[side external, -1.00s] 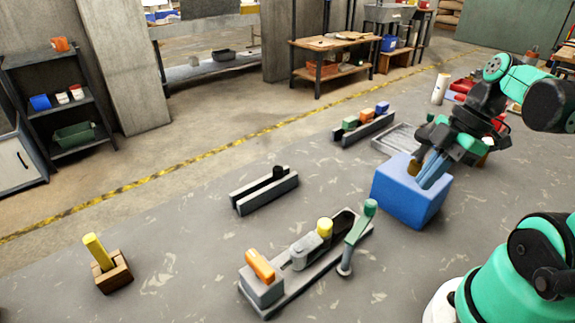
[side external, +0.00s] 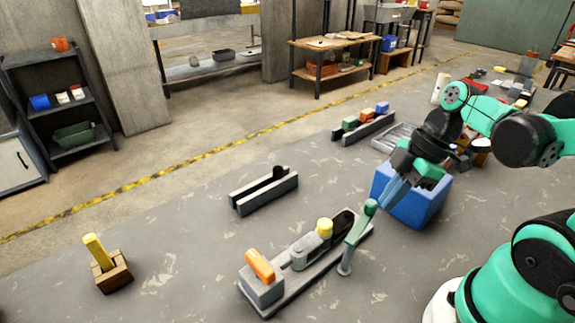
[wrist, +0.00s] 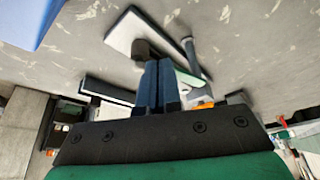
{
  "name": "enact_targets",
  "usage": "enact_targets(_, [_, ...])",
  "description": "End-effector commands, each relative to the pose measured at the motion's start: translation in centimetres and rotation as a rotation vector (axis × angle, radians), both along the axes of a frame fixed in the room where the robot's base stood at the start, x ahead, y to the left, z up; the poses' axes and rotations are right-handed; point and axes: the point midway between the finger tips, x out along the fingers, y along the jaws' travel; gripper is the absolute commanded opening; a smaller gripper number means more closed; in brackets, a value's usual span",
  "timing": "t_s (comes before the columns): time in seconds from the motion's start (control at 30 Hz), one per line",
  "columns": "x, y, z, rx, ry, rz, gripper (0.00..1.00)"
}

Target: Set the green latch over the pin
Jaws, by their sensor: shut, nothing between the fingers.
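The plate also carries a grey slider (side external: 306,252) with a yellow knob (side external: 324,227), and an orange handle (side external: 260,264) on a grey block. I cannot tell for certain which part is the pin. My gripper (side external: 384,206) is shut and empty, its blue fingers pointing down just right of the latch's top; touching or apart is unclear. In the wrist view the shut fingers (wrist: 158,65) hide part of the latch.
A blue box (side external: 425,208) stands close behind and right of my gripper. A two-rail holder (side external: 264,194) with a black cylinder lies to the left. A wooden block (side external: 115,276) with a yellow peg stands far left. Bare table lies between them.

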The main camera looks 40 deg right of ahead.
Motion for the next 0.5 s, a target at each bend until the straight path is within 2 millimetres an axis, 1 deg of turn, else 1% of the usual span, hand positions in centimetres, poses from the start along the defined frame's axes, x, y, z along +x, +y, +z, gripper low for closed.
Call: enact_targets(0.5, [0.62,-0.03,0.01,0.000,0.000,0.069,0.00])
